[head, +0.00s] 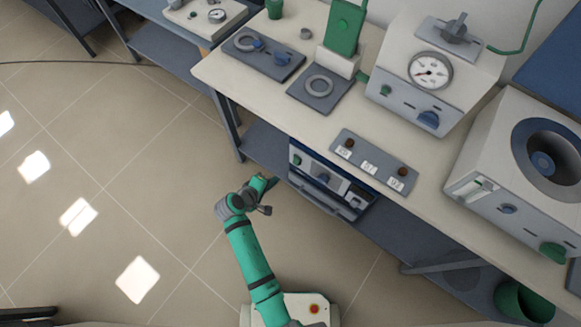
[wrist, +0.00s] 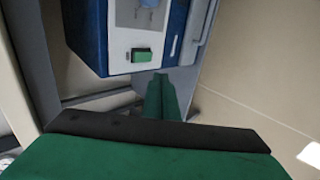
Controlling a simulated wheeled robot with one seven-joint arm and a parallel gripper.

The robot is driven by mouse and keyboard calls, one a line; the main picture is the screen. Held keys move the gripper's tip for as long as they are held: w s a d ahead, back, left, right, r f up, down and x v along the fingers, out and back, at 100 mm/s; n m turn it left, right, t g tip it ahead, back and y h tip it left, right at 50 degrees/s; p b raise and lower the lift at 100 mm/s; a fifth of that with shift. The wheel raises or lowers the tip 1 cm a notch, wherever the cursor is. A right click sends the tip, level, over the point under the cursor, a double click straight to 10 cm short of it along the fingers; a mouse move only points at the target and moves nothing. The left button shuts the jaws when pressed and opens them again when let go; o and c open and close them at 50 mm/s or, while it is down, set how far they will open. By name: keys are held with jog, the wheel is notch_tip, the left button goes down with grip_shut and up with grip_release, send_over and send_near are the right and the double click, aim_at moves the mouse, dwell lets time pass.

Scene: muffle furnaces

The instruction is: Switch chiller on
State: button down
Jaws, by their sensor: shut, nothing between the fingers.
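The chiller, a blue and white box (head: 330,179), sits on the shelf under the bench. In the wrist view its blue casing (wrist: 86,35) and pale front panel fill the upper middle. A green rocker switch (wrist: 141,55) is on that panel; a small green spot at the panel's left end in the head view (head: 297,160) looks like the same switch. My gripper (head: 270,183) is in front of the chiller's left end, apart from it. In the wrist view my green fingers (wrist: 162,85) are shut and empty, pointing just below and right of the switch.
The bench top (head: 330,125) above carries a grey panel with labelled buttons (head: 372,162), a white unit with a gauge (head: 430,72) and a furnace-like box with a round opening (head: 520,165). A green bin (head: 523,302) stands low at right. The tiled floor (head: 110,150) at left is clear.

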aim_at(296, 161)
dwell(0.3)
jog(key=w+r+x, duration=0.1)
jog(key=x, duration=1.2)
jog(key=shift+w+d+r, duration=0.15)
jog(key=shift+w+d, duration=0.05)
jog(key=shift+d, duration=0.25)
